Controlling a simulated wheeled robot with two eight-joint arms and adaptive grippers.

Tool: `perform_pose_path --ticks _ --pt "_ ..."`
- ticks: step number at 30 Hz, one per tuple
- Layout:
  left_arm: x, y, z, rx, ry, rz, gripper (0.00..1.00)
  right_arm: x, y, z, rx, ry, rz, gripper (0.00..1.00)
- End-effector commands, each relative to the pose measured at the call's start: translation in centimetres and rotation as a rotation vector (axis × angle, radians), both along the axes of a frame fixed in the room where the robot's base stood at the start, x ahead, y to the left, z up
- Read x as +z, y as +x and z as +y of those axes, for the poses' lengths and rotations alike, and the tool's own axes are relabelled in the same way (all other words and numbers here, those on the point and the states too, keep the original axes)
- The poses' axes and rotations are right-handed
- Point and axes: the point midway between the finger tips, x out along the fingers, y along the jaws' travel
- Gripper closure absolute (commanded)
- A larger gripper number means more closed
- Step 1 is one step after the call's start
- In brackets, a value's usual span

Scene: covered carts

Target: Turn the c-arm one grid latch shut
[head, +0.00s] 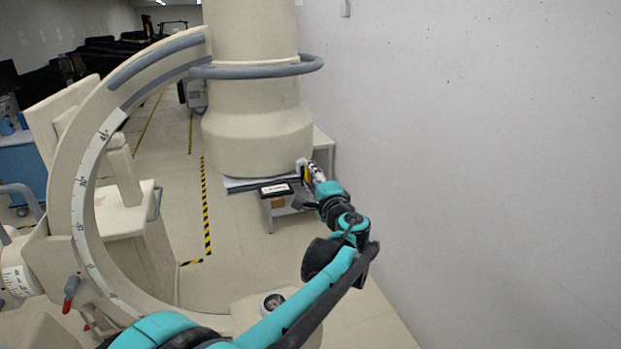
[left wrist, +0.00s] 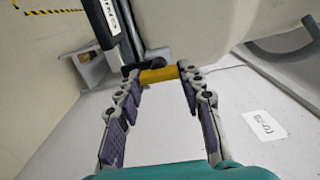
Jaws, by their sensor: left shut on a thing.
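The c-arm's large beige cylindrical housing (head: 258,120) stands in the middle of the head view, above a flat grey plate. At its lower right is a small yellow latch (head: 306,173), partly hidden by my left gripper (head: 314,172). In the left wrist view the yellow latch (left wrist: 160,75) lies crosswise between the fingertips of my left gripper (left wrist: 161,77), which is shut on it. Beside it is a dark grid part with a white label (left wrist: 118,22). The latch's far side and its exact angle are hard to tell. My right gripper is not in view.
The c-arm's curved arc (head: 75,195) with a scale fills the left side. A plain wall (head: 470,150) runs close along the right of my arm. A grey ring handle (head: 262,71) circles the housing. Yellow-black tape (head: 205,205) marks the open floor.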

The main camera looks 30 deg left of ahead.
Motion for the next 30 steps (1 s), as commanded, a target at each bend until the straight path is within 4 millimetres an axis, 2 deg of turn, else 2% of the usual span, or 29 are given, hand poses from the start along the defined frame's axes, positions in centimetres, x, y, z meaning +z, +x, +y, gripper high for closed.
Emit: perform_pose_path --ticks 10,11,13,23,26,30 --pt "0.0 0.0 0.0 -0.001 0.003 0.003 0.91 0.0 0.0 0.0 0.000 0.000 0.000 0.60" --pt "0.0 0.0 0.0 -0.001 0.003 0.003 0.60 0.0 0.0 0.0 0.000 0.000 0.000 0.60" --pt "0.0 0.0 0.0 -0.001 0.003 0.003 0.42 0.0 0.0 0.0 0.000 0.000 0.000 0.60" --pt "0.0 -0.1 -0.1 -0.001 0.002 0.002 0.41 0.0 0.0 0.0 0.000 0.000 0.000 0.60" --pt "0.0 -0.6 -0.8 -0.001 0.002 0.002 0.41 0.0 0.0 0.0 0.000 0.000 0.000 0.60" --pt "0.0 -2.2 -2.8 -0.004 0.002 0.002 0.41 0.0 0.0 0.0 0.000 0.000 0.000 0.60"
